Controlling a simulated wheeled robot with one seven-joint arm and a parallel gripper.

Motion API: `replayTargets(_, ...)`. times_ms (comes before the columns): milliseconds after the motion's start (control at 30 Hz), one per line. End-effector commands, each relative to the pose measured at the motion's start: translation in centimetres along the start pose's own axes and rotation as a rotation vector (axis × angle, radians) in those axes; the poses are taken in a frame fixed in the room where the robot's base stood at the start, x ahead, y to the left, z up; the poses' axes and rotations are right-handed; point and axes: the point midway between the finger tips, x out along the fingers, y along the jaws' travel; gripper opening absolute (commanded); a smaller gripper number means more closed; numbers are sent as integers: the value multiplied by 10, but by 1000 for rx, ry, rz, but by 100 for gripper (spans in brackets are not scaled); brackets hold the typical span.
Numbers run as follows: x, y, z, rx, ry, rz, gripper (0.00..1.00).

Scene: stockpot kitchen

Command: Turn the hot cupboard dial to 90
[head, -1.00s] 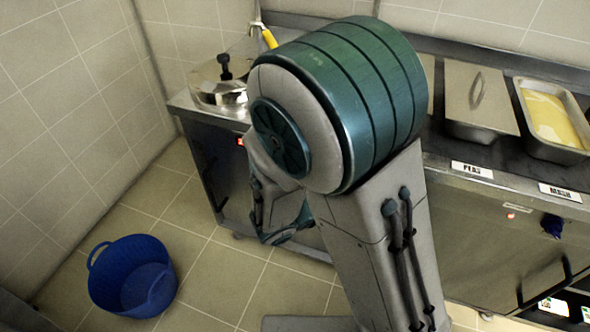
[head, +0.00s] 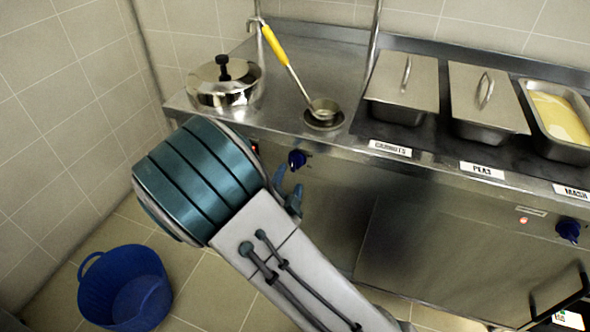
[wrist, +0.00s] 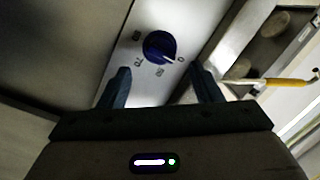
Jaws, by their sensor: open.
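A blue dial (head: 297,159) sits on the steel front panel below the ladle; in the wrist view it is the round blue knob (wrist: 159,47) on a pale plate. Small numbers ring it, including a 0 at its lower right and what looks like 70 at its lower left; others are too blurred to read surely. A pale mark on the knob appears to lie towards the 0 side. My gripper (head: 287,186) is open and empty, just below the dial in the head view. In the wrist view its fingers (wrist: 160,72) are apart, short of the knob, which lies between their lines.
A second blue dial (head: 568,230) is on the front panel at right. A lidded pot (head: 224,84) and a yellow-handled ladle (head: 284,60) rest on the counter above. Food pans (head: 402,85) line its right part. A blue tub (head: 124,288) stands on the floor.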

Motion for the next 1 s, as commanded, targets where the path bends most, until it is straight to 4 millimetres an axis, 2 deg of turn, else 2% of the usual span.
replayTargets(100,24,2,0,1,3,1,59)
replayTargets(300,49,1,0,1,2,1,59)
replayTargets(433,56,0,0,0,1,0,59)
replayTargets(700,57,0,0,0,0,1,59)
replayTargets(767,57,0,0,0,0,1,45)
replayTargets(867,57,0,0,0,1,1,17)
replayTargets(1000,57,0,0,1,0,1,15)
